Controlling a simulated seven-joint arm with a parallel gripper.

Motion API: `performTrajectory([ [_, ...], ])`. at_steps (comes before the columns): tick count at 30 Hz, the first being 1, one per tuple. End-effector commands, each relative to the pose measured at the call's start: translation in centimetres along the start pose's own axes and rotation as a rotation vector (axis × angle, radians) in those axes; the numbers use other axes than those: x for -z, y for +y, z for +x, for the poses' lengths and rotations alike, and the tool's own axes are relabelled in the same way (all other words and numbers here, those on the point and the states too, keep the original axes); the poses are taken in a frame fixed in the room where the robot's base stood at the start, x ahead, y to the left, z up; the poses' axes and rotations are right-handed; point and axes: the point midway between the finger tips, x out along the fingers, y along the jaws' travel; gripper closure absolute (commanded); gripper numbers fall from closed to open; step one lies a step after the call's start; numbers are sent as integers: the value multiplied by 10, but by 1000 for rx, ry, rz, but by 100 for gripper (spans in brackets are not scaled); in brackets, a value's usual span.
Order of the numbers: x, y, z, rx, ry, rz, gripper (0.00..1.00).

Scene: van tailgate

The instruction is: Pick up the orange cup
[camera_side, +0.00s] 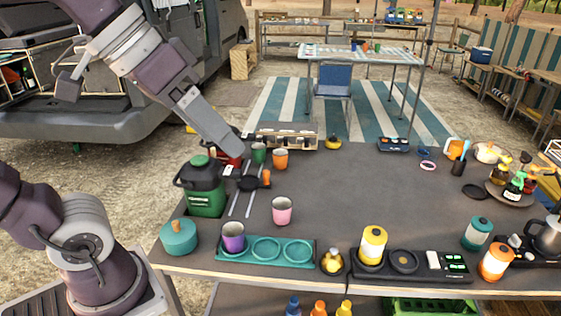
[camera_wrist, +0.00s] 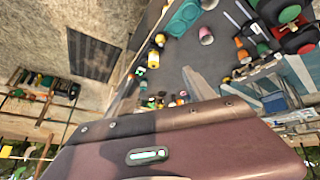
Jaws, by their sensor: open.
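The orange cup (camera_side: 280,158) stands upright on the dark table, right beside the green cup (camera_side: 259,154). One finger is hidden in the side view.
A green jug (camera_side: 205,187), a dark tool with an orange end (camera_side: 248,183) and a red object stand near the gripper. A pink cup (camera_side: 282,211) stands nearer the front; a purple cup (camera_side: 233,238) sits in the teal tray (camera_side: 306,250). The table's middle right is clear.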

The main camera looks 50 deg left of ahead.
Motion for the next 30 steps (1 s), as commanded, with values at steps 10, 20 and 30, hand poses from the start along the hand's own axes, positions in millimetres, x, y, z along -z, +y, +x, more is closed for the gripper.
performTrajectory([
  [10,274,-90,85,-53,415,-374,37],
  [20,344,-272,163,460,638,-559,37],
  [30,323,-351,196,798,678,-581,37],
])
